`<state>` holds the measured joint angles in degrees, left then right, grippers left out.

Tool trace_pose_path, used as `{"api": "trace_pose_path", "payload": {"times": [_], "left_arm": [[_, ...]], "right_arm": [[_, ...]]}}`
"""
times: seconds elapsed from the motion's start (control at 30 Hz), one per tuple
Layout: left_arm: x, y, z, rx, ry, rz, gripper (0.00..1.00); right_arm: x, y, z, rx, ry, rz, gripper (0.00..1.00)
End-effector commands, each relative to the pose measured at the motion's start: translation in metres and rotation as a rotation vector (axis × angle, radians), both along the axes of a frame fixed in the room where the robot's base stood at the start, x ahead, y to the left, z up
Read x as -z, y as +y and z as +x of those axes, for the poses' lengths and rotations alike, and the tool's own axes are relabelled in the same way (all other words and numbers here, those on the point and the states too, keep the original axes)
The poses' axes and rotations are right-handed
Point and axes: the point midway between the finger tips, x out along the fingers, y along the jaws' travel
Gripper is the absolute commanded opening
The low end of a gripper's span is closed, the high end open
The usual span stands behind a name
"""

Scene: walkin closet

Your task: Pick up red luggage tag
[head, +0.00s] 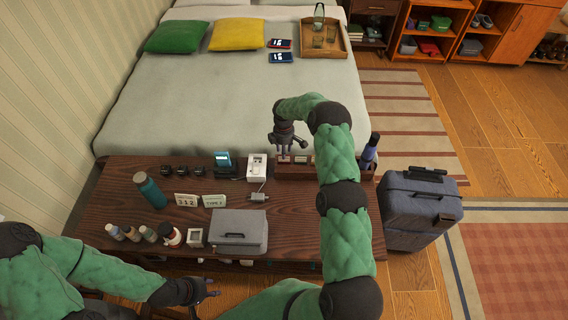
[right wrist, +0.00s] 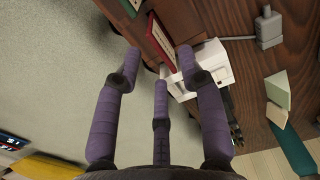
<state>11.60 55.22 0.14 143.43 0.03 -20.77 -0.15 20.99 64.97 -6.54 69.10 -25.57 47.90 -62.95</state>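A red, flat rectangular item (right wrist: 163,42), which looks like the red luggage tag, stands in a narrow slot of the dark wooden organizer (right wrist: 148,30) in the right wrist view. In the head view, the organizer (head: 312,172) is at the table's far right, partly hidden by my right arm. My right gripper (right wrist: 160,75) has its purple fingers spread and empty, with the red item just beyond their tips. In the head view, it is over the organizer's left end (head: 288,148). My left gripper (head: 207,288) is low at the table's front; its opening is unclear.
A white box (head: 257,167) stands just left of the organizer. A dark blue bottle (head: 370,150) is at its right end. A grey case (head: 239,230), several bottles and small signs fill the table. The bed lies behind; a suitcase (head: 420,208) stands to the right.

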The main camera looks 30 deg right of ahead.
Motion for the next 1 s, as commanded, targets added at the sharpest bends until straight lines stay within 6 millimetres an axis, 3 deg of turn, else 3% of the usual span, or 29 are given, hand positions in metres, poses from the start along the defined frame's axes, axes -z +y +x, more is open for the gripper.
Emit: {"api": "trace_pose_path", "payload": {"times": [0.1,0.2,0.47,0.6,0.63,1.0], "left_arm": [[0.009,0.000,0.000,0.000,0.000,0.000,0.40],[0.012,0.000,0.000,0.000,0.000,0.000,0.40],[0.011,0.000,0.000,0.000,0.000,0.000,0.40],[0.011,0.000,0.000,0.000,0.000,0.000,0.40],[0.011,0.000,0.000,0.000,0.000,0.000,0.40],[0.011,0.000,0.000,0.000,0.000,0.000,0.40]], "right_arm": [[0.023,0.000,-0.003,0.001,0.005,0.002,0.40],[0.033,-0.001,-0.002,0.002,0.001,0.001,0.40],[0.035,-0.001,-0.002,0.002,0.001,-0.001,0.40],[0.035,-0.001,-0.002,0.002,0.001,-0.001,0.03],[0.035,-0.001,-0.002,0.002,0.001,-0.001,0.00],[0.035,-0.001,-0.002,0.002,0.001,-0.001,0.00]]}}
